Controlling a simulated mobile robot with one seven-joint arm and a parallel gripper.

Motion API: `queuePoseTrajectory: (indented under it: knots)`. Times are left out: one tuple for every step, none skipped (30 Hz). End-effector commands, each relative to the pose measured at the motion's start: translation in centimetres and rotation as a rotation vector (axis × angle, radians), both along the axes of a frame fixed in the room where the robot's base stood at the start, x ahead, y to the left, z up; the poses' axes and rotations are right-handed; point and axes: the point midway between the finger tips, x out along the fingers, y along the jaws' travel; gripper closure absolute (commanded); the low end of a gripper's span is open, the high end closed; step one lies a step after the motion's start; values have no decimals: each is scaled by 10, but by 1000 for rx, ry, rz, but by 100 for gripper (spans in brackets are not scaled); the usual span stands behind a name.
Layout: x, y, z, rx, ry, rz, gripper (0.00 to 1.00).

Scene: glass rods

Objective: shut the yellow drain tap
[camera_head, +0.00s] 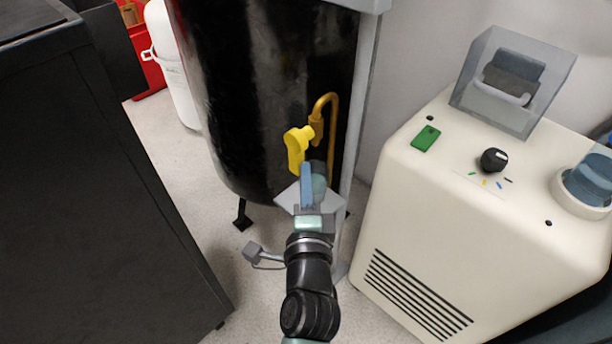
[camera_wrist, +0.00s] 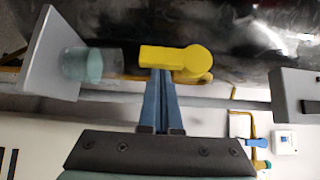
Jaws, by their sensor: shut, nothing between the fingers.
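The yellow drain tap (camera_head: 296,150) is on the lower front of a black tank (camera_head: 260,80), beside a brass pipe (camera_head: 334,115). Its lever hangs down from its rounded end in the head view. In the wrist view the tap (camera_wrist: 180,58) has its rounded end at the right and its lever pointing left. My gripper (camera_head: 306,168) is just below the lever. In the wrist view my gripper's blue fingers (camera_wrist: 160,74) are together and empty, tips at the lever's edge near the rounded end. I cannot tell whether they touch it.
A clear vessel with greenish contents (camera_wrist: 92,65) stands on a grey plate (camera_wrist: 40,55) under the tap, close to my gripper. A cream machine (camera_head: 430,200) stands at right, a dark cabinet (camera_head: 90,200) at left. Grey floor (camera_head: 165,130) shows between cabinet and tank.

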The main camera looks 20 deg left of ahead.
Motion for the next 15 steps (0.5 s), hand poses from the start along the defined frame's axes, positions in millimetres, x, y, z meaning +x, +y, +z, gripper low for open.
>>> queuePoseTrajectory:
  knots:
    - [0,0,-1,3,-2,0,100]
    - [0,0,-2,7,-3,0,100]
    - [0,0,-3,12,-5,0,100]
    - [0,1,-4,18,-8,-1,100]
    - [0,1,-5,26,-11,-1,100]
    - [1,2,-5,37,-15,0,100]
    - [1,2,-5,43,-16,0,100]
    - [1,2,-4,47,-18,0,100]
    - [1,2,-4,51,-19,0,100]
    - [1,3,-4,55,-21,0,100]
    - [1,3,-4,58,-23,0,100]
    - [1,3,-4,63,-24,0,100]
    - [1,3,-4,69,-26,0,100]
    - [1,3,-5,73,-28,0,100]
    - [1,4,-5,79,-30,0,100]
